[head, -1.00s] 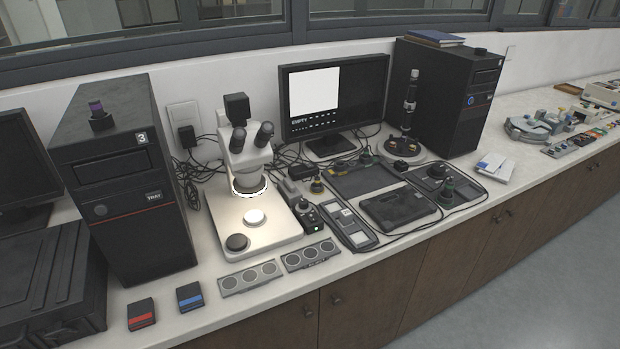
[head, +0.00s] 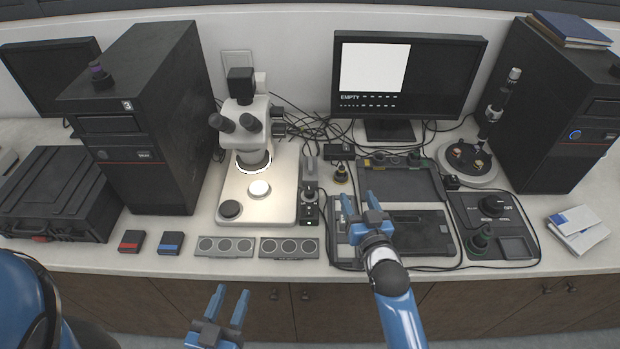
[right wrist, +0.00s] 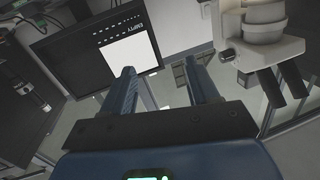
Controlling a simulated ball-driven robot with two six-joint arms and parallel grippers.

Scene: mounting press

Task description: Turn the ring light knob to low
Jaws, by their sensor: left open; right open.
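The microscope (head: 247,127) stands on a pale base, and its ring light (head: 253,166) glows white under the head. A small dark control box (head: 309,211) with a green light stands just right of the base. What looks like its knob (head: 310,189) is on top; its setting is too small to read. My right gripper (head: 362,203) is open and empty, right of the box and apart from it. Its open fingers show in the right wrist view (right wrist: 160,72), with the microscope (right wrist: 265,42) at right. My left gripper (head: 229,300) is open and empty in front of the bench edge.
Grey blocks with round wells (head: 225,247) lie along the front edge. A dark tablet (head: 420,236) and a tray (head: 402,184) lie near my right gripper. Cables run behind the control box. A monitor (head: 440,82) stands at the back, a black tower (head: 160,150) at left.

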